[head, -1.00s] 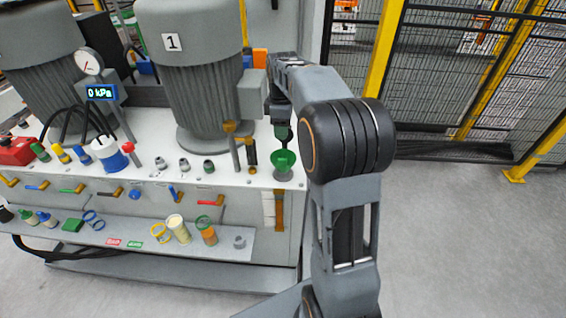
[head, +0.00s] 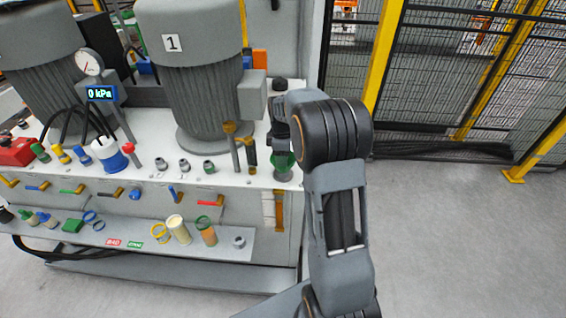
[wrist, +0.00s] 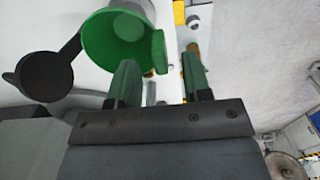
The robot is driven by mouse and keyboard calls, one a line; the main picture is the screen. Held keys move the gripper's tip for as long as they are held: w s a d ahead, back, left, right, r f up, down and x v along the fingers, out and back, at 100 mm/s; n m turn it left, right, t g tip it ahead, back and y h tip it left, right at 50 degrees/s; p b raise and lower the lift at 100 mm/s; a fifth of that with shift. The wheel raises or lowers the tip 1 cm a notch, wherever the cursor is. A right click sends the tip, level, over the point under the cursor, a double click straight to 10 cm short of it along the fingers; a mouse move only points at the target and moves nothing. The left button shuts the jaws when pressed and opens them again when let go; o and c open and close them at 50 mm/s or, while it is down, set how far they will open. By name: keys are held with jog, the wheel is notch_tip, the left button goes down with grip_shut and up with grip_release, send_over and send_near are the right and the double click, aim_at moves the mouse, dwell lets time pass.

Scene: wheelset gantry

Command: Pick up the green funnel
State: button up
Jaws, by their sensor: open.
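The green funnel (head: 284,172) stands in a grey holder at the right front corner of the white bench top. In the head view my gripper (head: 283,158) is right above it and hides part of it. In the wrist view the funnel's wide green bowl (wrist: 112,40) lies at the upper left, and a green tab on its right side shows between the fingertips. My gripper (wrist: 160,60) is open, with one green-tipped finger close to the bowl and the other to the right of the tab. I cannot tell whether a finger touches the funnel.
A grey motor marked 1 (head: 203,95) stands behind on the bench. Yellow-handled tools (head: 250,155) stand upright just left of the funnel. A dark round piece with a strap (wrist: 45,72) lies left of the funnel. The floor on the right (head: 450,240) is clear.

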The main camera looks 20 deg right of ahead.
jog(key=shift+f, duration=1.15)
jog(key=shift+c, duration=0.2)
grip_shut()
